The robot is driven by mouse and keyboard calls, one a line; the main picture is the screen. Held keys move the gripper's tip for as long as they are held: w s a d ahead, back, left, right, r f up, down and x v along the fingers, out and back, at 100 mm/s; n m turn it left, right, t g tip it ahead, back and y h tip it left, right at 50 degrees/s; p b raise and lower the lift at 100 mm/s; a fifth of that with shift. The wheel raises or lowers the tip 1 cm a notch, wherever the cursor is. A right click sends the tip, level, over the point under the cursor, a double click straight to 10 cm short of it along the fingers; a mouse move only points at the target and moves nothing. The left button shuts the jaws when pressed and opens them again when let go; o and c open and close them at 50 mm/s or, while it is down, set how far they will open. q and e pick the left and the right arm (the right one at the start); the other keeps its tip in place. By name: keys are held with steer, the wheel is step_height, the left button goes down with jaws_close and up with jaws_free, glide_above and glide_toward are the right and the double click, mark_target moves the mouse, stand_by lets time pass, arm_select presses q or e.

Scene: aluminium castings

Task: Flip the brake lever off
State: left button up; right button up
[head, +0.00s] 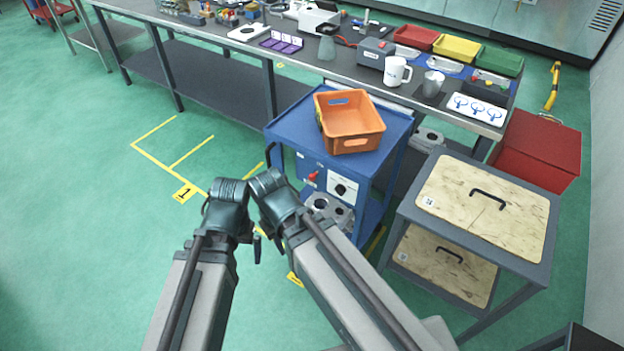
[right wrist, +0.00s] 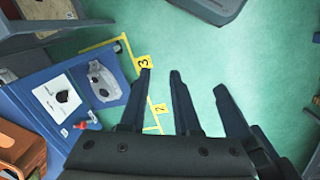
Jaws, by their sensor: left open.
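The blue cart (head: 290,128) has a front panel with a small red-handled lever (head: 312,177), which I take as the brake lever. Its red knob also shows in the right wrist view (right wrist: 80,125). Beside it is a white plate with a black rotary knob (head: 341,188). My left gripper (head: 256,247) hangs low, left of the cart, open and apart from the lever; its fingers are partly hidden. My right gripper (right wrist: 161,72) has its two fingertips apart and nothing between them; in the head view its fingers are mostly hidden by the wrist. Neither gripper touches the lever.
An orange bin (head: 350,140) sits on the cart top. A grey metal casting (head: 328,211) lies on the cart's lower level. A wood-topped stand (head: 480,212) is at right. The long workbench (head: 215,38) runs behind. Green floor with yellow markings is clear at left.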

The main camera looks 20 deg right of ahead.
steer(key=w+f+m+y+b, duration=0.1)
steer(key=f+m+b, duration=0.1)
steer(key=w+d+f+m+y+b, duration=0.1)
steer(key=w+f+m+b, duration=0.1)
steer(key=w+d+f+m+y+b, duration=0.1)
steer(key=f+m+b, duration=0.1)
steer(key=shift+w+f+m+b, duration=0.25)
steer(key=shift+f+m+b, duration=0.05)
steer(key=shift+f+m, duration=0.1)
jaws_close()
steer(key=w+d+f+m+t+y+b, duration=0.55)
steer(key=w+d+m+b, duration=0.6)
steer(key=m, duration=0.55)
steer(key=w+d+m+t+b, duration=0.2)
steer(key=d+m+t+b, duration=0.3)
steer(key=d+m, duration=0.4)
steer(key=shift+w+d+r+m+b, duration=0.15)
steer(key=shift+w+d+m+b, duration=0.3)
steer(key=shift+d, duration=0.85)
